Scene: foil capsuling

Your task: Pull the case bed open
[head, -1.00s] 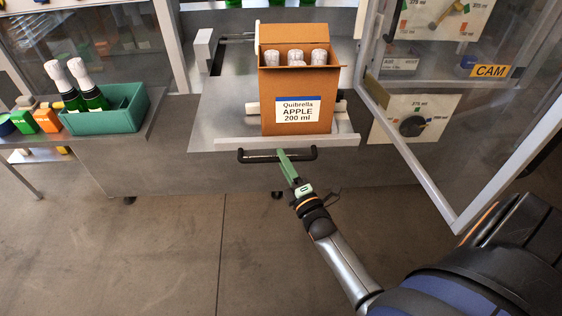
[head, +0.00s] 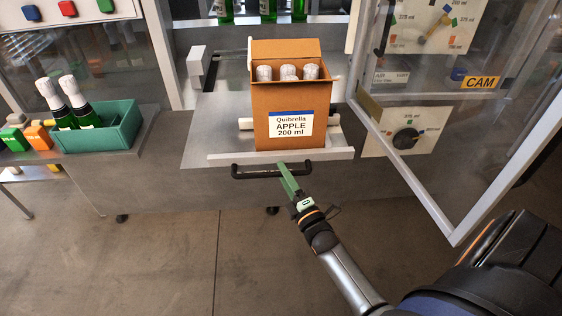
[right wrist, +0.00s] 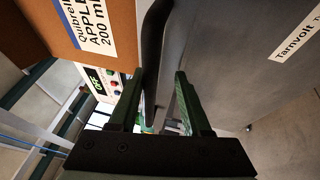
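The case bed (head: 195,140) is a grey metal slab jutting out from the machine front, with a pale bar along its front edge. Its black bar handle (head: 262,173) hangs just in front of that edge. An open cardboard case (head: 285,105) labelled "Quibrella APPLE 200 ml" stands on the bed with silver-topped bottles in it. My right gripper (head: 283,172) is at the right part of the handle. In the right wrist view, the handle (right wrist: 152,50) lies between the two spread green fingers, nearer the left one, with a gap at the right finger. My left gripper is not in view.
A framed clear door (head: 410,185) stands open at the right, close to my right arm. A teal crate (head: 125,125) with foil-topped bottles sits on the left counter, beside coloured blocks (head: 37,135). The floor (head: 150,265) before the bed is clear.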

